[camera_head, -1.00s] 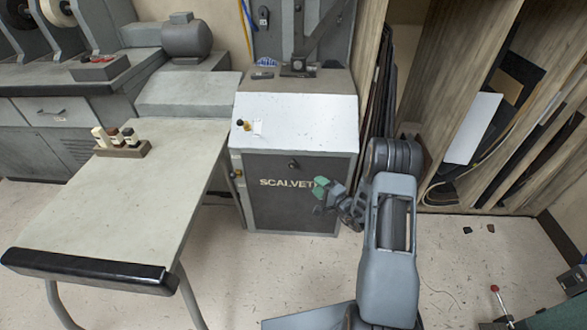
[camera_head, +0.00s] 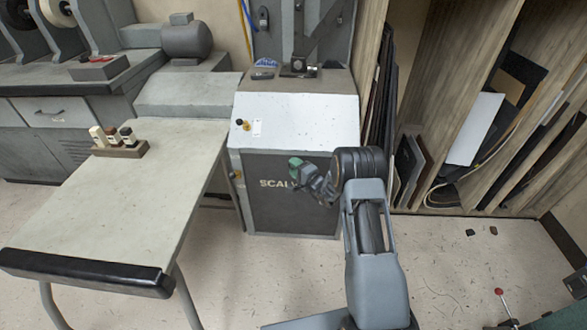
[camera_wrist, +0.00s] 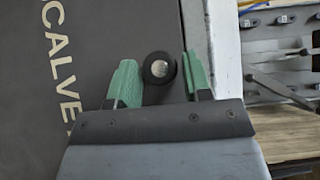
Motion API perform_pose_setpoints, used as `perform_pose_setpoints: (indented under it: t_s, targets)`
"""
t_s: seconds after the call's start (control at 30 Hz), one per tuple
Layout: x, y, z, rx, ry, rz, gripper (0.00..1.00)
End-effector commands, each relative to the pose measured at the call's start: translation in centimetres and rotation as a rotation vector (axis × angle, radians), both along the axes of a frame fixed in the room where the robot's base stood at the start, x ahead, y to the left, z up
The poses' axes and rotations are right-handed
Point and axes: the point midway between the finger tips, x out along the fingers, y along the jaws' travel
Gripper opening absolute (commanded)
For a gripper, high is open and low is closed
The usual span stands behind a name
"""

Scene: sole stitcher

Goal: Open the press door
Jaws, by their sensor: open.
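The press door (camera_head: 290,217) is the dark panel with pale lettering on the front of the grey press. It looks shut and flush with its frame. It also fills the left of the wrist view (camera_wrist: 110,20). The round black door knob (camera_wrist: 158,68) with a bright centre sits between my two green fingertips. My gripper (camera_wrist: 160,64) is open around it, with a small gap on each side; I see no grip on it. In the head view my gripper (camera_head: 298,166) is in front of the upper part of the door and hides the knob and some lettering.
The press has a white sloped top (camera_head: 305,115) above the door. A pale table (camera_head: 120,200) with small bottles stands to the left. Wooden racks with sheets (camera_head: 480,110) stand to the right. The floor in front of the door is clear.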

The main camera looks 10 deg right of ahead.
Motion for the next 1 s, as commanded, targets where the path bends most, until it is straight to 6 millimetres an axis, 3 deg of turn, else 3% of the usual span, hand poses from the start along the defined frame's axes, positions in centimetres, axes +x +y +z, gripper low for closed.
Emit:
perform_pose_setpoints:
  t_s: [0.43, 0.9, 1.0]
  targets:
    - [0.56, 0.35, 0.04, 0.001, 0.000, 0.001, 0.44]
    - [0.54, 0.34, 0.02, 0.001, 0.000, 0.000, 0.00]
    - [0.53, 0.34, 0.02, 0.001, 0.000, 0.001, 0.00]
